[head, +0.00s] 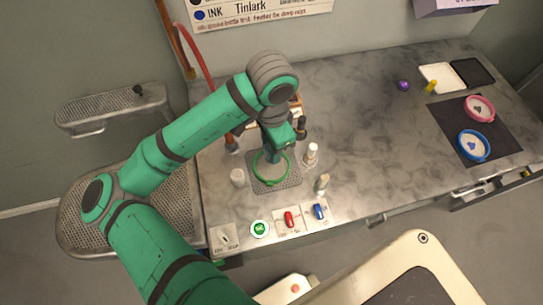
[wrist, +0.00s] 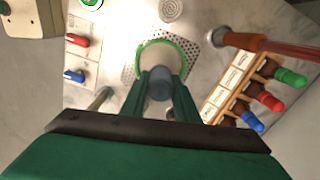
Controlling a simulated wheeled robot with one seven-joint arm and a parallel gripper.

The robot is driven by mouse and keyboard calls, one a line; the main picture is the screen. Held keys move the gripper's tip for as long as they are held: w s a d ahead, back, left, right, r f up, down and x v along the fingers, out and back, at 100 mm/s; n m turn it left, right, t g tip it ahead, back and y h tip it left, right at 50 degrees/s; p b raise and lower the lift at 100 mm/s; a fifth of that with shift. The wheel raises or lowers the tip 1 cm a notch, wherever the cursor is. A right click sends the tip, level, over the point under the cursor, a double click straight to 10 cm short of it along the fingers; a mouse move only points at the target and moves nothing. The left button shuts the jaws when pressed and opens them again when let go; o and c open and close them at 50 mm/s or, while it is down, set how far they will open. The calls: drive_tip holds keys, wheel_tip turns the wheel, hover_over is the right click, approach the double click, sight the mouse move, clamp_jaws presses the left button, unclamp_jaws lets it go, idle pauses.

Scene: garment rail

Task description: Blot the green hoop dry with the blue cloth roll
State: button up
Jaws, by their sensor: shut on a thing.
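The green hoop (head: 257,178) lies on a grey perforated plate (head: 290,184) on the counter. In the wrist view the hoop (wrist: 189,50) rings a pale round area just beyond my fingertips. My gripper (head: 273,152) is over the hoop, pointing down. It is shut on the blue cloth roll (wrist: 160,86), which shows as a grey-blue cylinder between the fingers in the wrist view. The roll's lower end is at or just above the hoop's area; I cannot tell whether it touches. My arm and gripper hide part of the hoop's far side in the head view.
Red (head: 289,219) and blue (head: 320,211) switches line the front edge. A rack of coloured bottles (wrist: 240,84) stands close by. The counter's middle right is clear.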

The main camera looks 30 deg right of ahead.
drive_tip(key=shift+f, duration=2.9)
drive_tip(key=shift+f, duration=0.6)
drive_tip(key=shift+r, duration=3.55)
